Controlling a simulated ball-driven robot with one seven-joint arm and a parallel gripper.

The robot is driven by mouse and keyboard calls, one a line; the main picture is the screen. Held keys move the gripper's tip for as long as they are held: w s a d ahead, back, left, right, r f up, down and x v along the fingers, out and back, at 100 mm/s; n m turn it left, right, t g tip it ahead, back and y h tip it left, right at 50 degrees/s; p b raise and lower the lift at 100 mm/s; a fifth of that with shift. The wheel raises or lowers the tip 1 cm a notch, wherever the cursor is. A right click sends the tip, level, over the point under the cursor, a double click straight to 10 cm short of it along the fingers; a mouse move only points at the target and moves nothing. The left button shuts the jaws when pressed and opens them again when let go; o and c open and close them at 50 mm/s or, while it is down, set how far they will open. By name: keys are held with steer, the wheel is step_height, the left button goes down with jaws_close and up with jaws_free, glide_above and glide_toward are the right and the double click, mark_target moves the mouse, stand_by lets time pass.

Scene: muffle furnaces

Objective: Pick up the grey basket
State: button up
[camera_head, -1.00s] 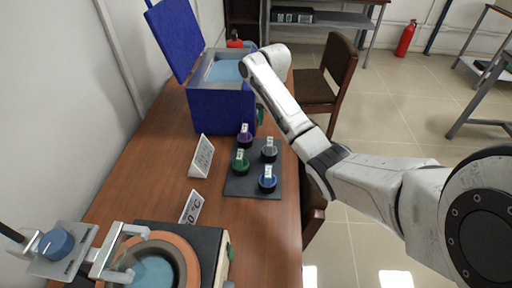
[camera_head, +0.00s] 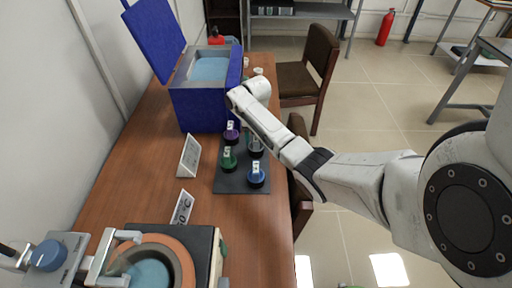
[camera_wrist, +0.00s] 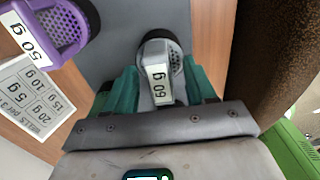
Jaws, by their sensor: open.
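The grey basket (camera_wrist: 156,52) is a small perforated cup with a dark rim and a white weight label. In the wrist view it lies between the green fingers of my open gripper (camera_wrist: 161,72), with no clear sign of contact. In the head view the grey basket (camera_head: 256,150) stands on a dark mat (camera_head: 230,184), partly covered by my arm. My gripper's fingers are hard to make out there.
A purple basket (camera_wrist: 68,28) is close to the grey one. Green (camera_head: 228,162) and blue (camera_head: 256,178) baskets share the mat. An open blue furnace (camera_head: 196,108) stands behind, white signs (camera_head: 189,156) at left, a brown chair (camera_head: 305,75) at right.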

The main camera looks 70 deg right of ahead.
jaws_close()
stand_by(0.5)
